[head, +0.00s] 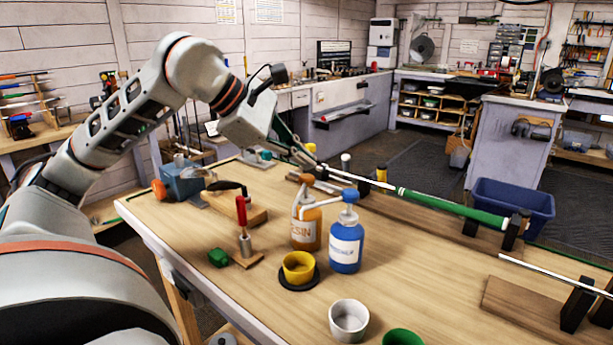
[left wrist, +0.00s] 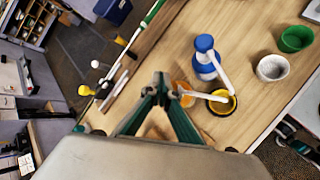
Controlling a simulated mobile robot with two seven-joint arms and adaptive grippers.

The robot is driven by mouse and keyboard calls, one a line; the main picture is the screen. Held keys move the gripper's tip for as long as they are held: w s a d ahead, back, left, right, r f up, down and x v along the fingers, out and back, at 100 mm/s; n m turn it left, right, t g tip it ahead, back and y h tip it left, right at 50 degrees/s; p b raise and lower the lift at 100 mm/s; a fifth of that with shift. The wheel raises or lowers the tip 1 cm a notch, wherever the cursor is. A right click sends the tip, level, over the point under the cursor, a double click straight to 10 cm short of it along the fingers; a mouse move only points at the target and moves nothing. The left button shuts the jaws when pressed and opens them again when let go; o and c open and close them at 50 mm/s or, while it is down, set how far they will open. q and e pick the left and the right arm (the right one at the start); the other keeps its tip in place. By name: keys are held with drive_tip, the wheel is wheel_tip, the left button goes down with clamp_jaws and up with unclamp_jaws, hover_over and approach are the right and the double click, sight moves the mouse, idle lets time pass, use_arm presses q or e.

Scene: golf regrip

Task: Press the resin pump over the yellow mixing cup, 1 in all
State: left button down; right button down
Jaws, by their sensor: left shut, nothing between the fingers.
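The orange resin bottle (head: 306,232) stands upright on the bench, with its orange pump head (head: 306,179) on top and a pale spout toward the yellow mixing cup (head: 298,268). The cup stands on a black round base in front of the bottle. My left gripper (head: 308,166) is shut and empty, its tips close above the pump head; I cannot tell whether they touch. The left wrist view shows the shut tips (left wrist: 161,82) beside the partly hidden orange bottle (left wrist: 183,94), whose spout reaches over the yellow cup (left wrist: 222,103). My right gripper is not in view.
A blue bottle (head: 346,247) with a blue pump stands close right of the resin. A white cup (head: 349,320) and a green cup (head: 402,338) are nearer. A red-handled clamp (head: 242,215) stands left. A green-gripped club (head: 450,207) lies behind.

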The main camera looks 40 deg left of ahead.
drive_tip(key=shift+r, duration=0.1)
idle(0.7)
use_arm(q)
drive_tip(key=shift+f, duration=0.1)
drive_tip(key=shift+f+b, duration=0.35)
drive_tip(key=shift+b, duration=0.05)
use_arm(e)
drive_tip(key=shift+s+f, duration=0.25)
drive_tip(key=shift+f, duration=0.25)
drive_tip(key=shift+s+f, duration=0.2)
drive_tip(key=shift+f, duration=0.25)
use_arm(q)
drive_tip(key=shift+f, duration=0.2)
